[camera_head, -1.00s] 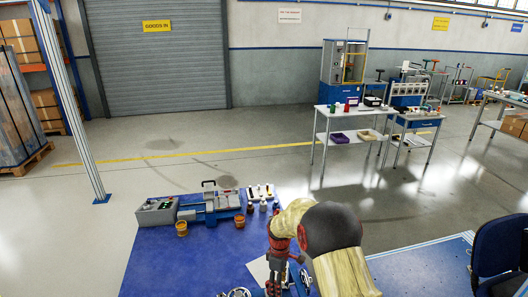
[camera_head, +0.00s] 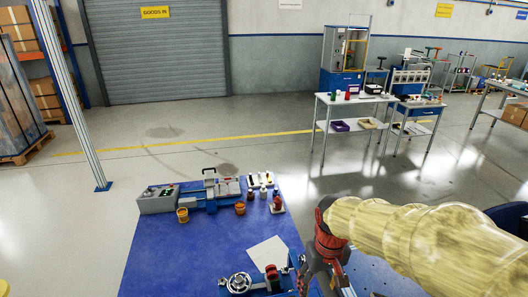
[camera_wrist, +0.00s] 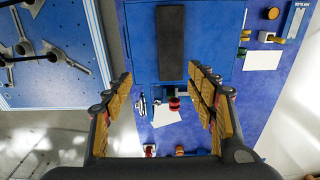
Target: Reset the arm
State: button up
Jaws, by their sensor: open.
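My gripper (camera_head: 325,275) hangs pointing down near the right edge of the blue bench (camera_head: 190,255) in the head view. My wood-patterned yellow arm stretches to the right from it. In the wrist view my gripper (camera_wrist: 161,75) has its two padded fingers wide apart, with nothing between them. A dark rectangular strip (camera_wrist: 172,43) on a blue surface shows beyond the fingertips. The lower ends of the fingers are partly cut off in the head view.
A white sheet (camera_head: 267,252) and a small fixture with a metal wheel (camera_head: 239,283) lie near my gripper. A grey-and-blue machine (camera_head: 217,190) and orange cups (camera_head: 182,215) stand at the bench's back. A perforated blue plate (camera_wrist: 50,55) with metal tools lies left in the wrist view.

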jog(key=s+d+r+m+t, duration=0.1)
jog(key=s+d+r+t, duration=0.1)
jog(key=s+r, duration=0.4)
jog(key=s+d+r+m+t, duration=0.1)
jog(key=s+d+r+t, duration=0.1)
jog(key=s+r, duration=0.4)
jog(key=shift+s+d+t, duration=0.35)
jog(key=shift+s+t, duration=0.25)
jog(key=shift+s, duration=0.15)
jog(key=shift+r, duration=0.1)
dwell(0.8)
